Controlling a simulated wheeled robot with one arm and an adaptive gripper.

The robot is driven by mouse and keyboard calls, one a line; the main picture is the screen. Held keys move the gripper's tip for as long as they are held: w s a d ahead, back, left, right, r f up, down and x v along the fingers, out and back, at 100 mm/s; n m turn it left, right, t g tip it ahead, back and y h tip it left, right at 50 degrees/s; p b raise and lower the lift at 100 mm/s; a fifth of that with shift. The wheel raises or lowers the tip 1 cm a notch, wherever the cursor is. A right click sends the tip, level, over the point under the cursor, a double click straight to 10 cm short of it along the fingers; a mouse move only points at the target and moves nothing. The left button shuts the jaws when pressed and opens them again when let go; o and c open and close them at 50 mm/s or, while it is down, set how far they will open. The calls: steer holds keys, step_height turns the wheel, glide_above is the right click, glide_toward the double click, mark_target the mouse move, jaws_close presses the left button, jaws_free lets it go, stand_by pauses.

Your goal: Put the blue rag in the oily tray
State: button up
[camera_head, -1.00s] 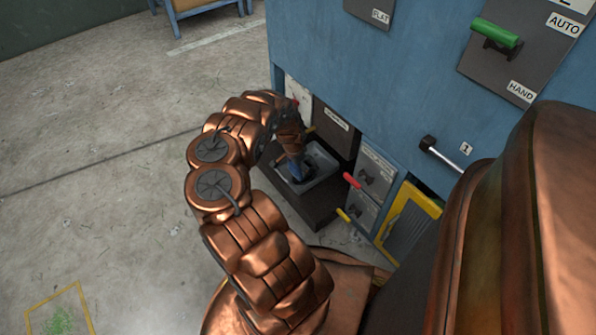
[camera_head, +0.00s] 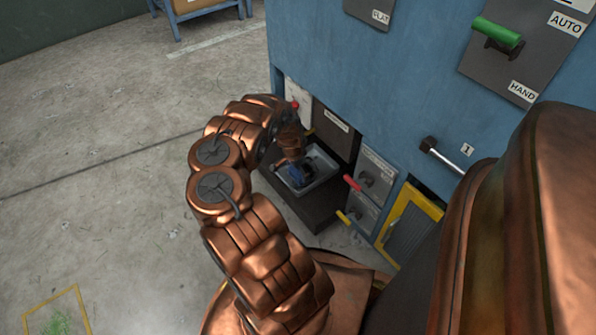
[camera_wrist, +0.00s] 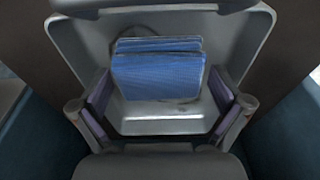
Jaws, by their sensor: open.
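The blue rag (camera_wrist: 158,72) is a folded, ribbed blue cloth. In the wrist view it lies inside a grey tray (camera_wrist: 165,118) with raised walls. In the head view the tray (camera_head: 327,164) sits on a dark pull-out base at the foot of the blue cabinet, with the rag (camera_head: 299,177) a small blue patch in it. My gripper (camera_wrist: 160,104) is open, its two pads apart on either side below the rag, and the rag is not pinched. In the head view my wrist partly hides the rag. I cannot tell whether this tray is the oily one.
The blue cabinet (camera_head: 400,90) rises behind the tray. A red handle (camera_head: 352,183), a yellow handle (camera_head: 346,217) and a yellow-framed panel (camera_head: 409,222) are to its right. A metal lever (camera_head: 440,155) juts out above them.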

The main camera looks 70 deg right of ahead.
mark_target(294, 173)
step_height(294, 173, up, 12)
steer(key=a+p, duration=0.1)
steer(key=p, duration=0.5)
steer(key=shift+w+a, duration=0.25)
steer(key=shift+w, duration=0.2)
steer(key=shift+f, duration=0.1)
